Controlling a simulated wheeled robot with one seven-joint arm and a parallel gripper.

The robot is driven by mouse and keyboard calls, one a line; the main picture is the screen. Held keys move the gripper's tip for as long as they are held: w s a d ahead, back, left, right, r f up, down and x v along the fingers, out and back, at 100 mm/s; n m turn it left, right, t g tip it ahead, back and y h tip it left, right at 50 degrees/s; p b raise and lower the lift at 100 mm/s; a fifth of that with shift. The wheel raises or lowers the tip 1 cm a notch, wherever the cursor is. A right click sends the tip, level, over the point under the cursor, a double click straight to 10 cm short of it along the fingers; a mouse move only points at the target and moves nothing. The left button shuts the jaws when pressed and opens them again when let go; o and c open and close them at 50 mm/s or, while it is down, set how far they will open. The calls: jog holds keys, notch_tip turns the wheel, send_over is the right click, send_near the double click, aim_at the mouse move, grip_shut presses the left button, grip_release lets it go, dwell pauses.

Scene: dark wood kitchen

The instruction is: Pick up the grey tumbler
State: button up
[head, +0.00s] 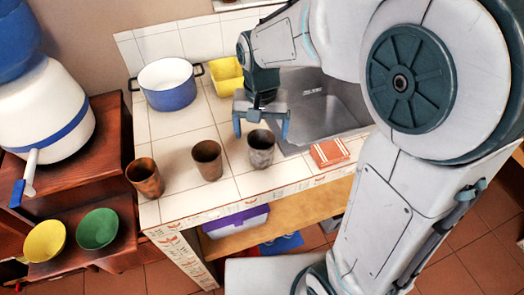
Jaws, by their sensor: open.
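The grey tumbler (261,151) stands upright on the white tiled counter (185,213), a little left of the sink. My gripper (261,138) is open and points down over the tumbler. One finger shows on each side, near the tumbler's rim. I cannot tell whether the fingers reach below the rim or touch it. A brown tumbler (207,160) stands to the left of the grey one. A rust-brown tumbler (145,178) stands farther left at the counter's edge.
A blue and white pot (169,92) and a yellow container (227,77) stand behind. The metal sink (325,115) and a red-and-white box (329,152) lie to the right. Yellow (44,240) and green (98,229) bowls sit on the lower left shelf.

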aim_at(261, 145)
jog(key=shift+w+f, duration=0.1)
jog(key=shift+f, duration=3)
jog(key=c, duration=1.1)
